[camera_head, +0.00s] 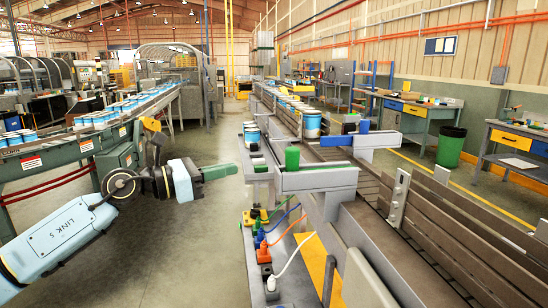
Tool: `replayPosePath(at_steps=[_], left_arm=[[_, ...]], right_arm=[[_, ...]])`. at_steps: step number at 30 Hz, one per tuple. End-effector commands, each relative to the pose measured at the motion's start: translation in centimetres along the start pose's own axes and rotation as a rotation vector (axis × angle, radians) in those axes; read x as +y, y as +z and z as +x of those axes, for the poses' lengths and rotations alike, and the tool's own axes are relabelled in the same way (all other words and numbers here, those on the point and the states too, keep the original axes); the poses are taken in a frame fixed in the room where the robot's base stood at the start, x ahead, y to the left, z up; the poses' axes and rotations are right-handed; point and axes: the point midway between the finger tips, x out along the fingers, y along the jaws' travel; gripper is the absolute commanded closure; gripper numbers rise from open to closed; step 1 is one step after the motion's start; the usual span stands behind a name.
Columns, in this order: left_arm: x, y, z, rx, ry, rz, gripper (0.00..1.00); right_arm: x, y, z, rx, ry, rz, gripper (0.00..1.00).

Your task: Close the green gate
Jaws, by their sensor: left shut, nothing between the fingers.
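My left gripper (220,172) comes in from the left, with green fingers pointing right. Its fingers are together and empty. It is left of the green block, with a clear gap between them. My right gripper is not in view.
Another can conveyor (60,157) runs at left. The floor between (190,250) is open.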

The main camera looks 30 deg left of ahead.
Motion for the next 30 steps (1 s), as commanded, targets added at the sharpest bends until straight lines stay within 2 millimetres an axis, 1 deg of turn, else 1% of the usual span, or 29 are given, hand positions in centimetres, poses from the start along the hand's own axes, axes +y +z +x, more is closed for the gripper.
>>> replayPosePath(at_steps=[1, 8, 18, 21, 25, 30], left_arm=[[0.0, 0.5, 0.6, -0.004, 0.0, 0.001, 1.0], [0.1, 0.5, 3.8, -0.006, 0.001, -0.004, 1.0], [0.1, 0.5, 9.6, -0.006, 0.001, -0.006, 1.0], [0.0, 0.3, 10.8, -0.004, 0.001, -0.005, 1.0], [0.0, 0.1, 11.8, -0.002, 0.0, -0.005, 1.0], [0.0, 0.0, 12.1, -0.001, 0.001, -0.003, 1.0]], right_arm=[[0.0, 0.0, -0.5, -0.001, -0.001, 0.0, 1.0], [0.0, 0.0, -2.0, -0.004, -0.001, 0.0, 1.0], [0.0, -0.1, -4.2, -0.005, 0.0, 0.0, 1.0], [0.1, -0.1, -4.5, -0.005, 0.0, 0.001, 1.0], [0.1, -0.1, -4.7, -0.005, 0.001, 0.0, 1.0], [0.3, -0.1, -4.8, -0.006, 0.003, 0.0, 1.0]])
